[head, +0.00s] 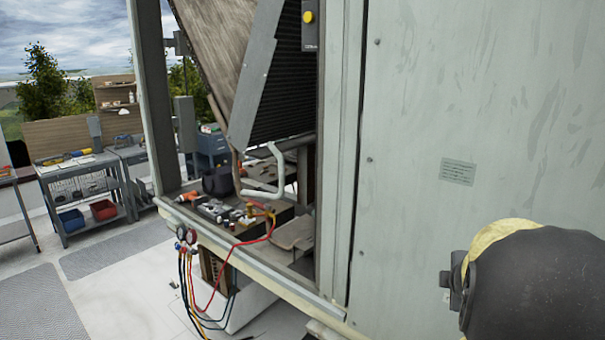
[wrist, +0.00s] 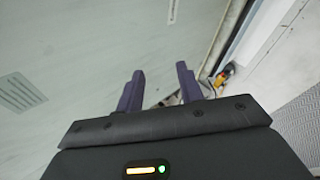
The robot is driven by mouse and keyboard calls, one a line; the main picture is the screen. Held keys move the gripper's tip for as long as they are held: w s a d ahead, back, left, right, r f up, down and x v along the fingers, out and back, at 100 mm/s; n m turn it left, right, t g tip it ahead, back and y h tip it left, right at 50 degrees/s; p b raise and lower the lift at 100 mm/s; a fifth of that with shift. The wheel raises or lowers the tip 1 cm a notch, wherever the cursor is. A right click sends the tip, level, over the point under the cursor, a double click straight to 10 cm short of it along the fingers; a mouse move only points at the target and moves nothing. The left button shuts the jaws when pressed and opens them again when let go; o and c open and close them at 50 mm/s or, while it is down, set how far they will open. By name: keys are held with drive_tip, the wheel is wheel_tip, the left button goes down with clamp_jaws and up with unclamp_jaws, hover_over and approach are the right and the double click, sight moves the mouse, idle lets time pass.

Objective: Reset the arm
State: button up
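My gripper (wrist: 160,88) shows in the wrist view with its two dark purple fingers apart and nothing between them. It points along the pale panel of the cooler cabinet (wrist: 70,60). In the head view only a dark rounded part of my arm shows at the lower right, in front of the cabinet panel (head: 420,120); the fingers are not visible there.
A tilted panel (head: 225,50) hangs above. A grey cart (head: 85,190) stands at left. Floor is free at lower left.

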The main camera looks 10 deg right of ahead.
drive_tip(key=s+a+f+m+g+y+b, duration=0.1)
drive_tip(key=s+a+f+m+g, duration=0.1)
drive_tip(key=a+f, duration=0.4)
drive_tip(key=s+a+f+m+g+y+b, duration=0.2)
drive_tip(key=s+a+f+m, duration=0.3)
drive_tip(key=a, duration=0.7)
drive_tip(key=s+a+f+m+g+y+b, duration=0.1)
drive_tip(key=s+a+f+m+y+b, duration=0.1)
drive_tip(key=a+f+m, duration=0.3)
drive_tip(key=s+a+f, duration=0.1)
drive_tip(key=a+f, duration=0.2)
drive_tip(key=a, duration=0.1)
drive_tip(key=shift+s+m+g, duration=0.25)
drive_tip(key=shift+m+g, duration=0.05)
drive_tip(key=shift+g, duration=0.1)
